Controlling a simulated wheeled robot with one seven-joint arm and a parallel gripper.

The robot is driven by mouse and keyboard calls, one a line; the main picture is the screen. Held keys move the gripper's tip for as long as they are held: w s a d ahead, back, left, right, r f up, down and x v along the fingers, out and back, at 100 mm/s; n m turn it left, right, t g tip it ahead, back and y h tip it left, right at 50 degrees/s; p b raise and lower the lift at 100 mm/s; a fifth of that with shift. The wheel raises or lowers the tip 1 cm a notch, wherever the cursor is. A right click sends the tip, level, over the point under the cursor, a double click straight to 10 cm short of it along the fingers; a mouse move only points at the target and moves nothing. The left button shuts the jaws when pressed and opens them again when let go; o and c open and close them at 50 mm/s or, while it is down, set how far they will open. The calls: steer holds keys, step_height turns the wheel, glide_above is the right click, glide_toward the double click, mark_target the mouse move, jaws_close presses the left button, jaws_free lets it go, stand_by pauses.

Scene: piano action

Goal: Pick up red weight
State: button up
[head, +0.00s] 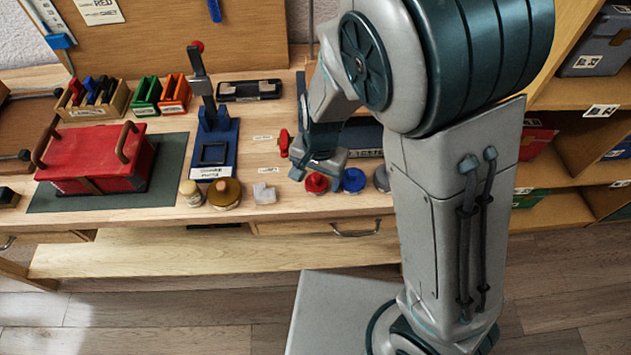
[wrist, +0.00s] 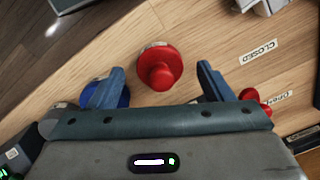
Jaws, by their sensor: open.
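The red weight (head: 316,183) stands upright near the front edge of the workbench in the head view. In the wrist view the red weight (wrist: 159,68) has a round knob on a wider base, and it lies ahead of the gap between my fingers. My gripper (wrist: 160,82) is open and empty, with one blue finger on each side of that gap. In the head view my gripper (head: 312,170) is just above and behind the red weight, partly covering the area.
A blue weight (head: 354,180) stands right beside the red one, close to my left finger in the wrist view (wrist: 108,97). A grey weight (head: 382,178) is further right. A red knob (head: 284,143) and labels lie behind. A brass disc (head: 225,193) and pale block (head: 264,193) stand left.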

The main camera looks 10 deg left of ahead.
steer(key=shift+f, duration=0.4)
steer(key=shift+c, duration=0.3)
steer(key=c, duration=1.2)
steer(key=shift+r, duration=0.1)
